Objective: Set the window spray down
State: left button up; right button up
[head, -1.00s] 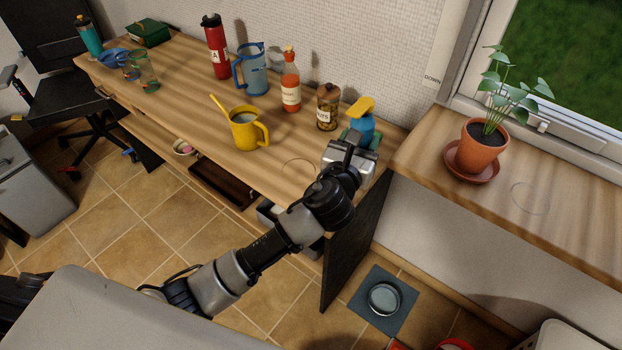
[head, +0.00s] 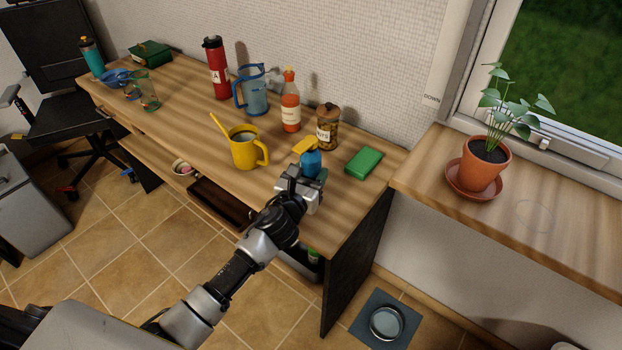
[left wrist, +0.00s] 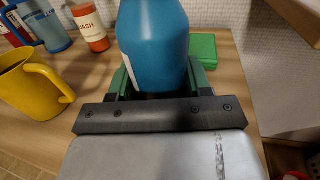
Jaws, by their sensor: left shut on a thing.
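The window spray (head: 311,163) is a blue bottle with a yellow spray head. My left gripper (head: 303,180) is shut on it, near the front right of the wooden desk (head: 350,210). In the left wrist view the blue bottle (left wrist: 153,45) stands upright between the green finger pads. Its base is hidden behind the gripper, so I cannot tell whether it touches the desk. My right gripper is not in view.
A yellow watering can (head: 245,150) is left of the spray and a green box (head: 363,162) right of it. A nuts jar (head: 327,128) and a red sauce bottle (head: 290,105) stand behind. A potted plant (head: 484,165) is on the sill.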

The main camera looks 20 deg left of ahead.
pick_arm(q)
jog(key=shift+f, duration=0.6)
jog(key=o, duration=1)
jog(key=shift+f, duration=0.1)
jog(key=shift+s, duration=0.15)
jog(key=s+a, duration=0.1)
jog(key=s, duration=1)
jog(key=shift+s+a+b, duration=0.2)
jog(key=shift+s+b, duration=0.15)
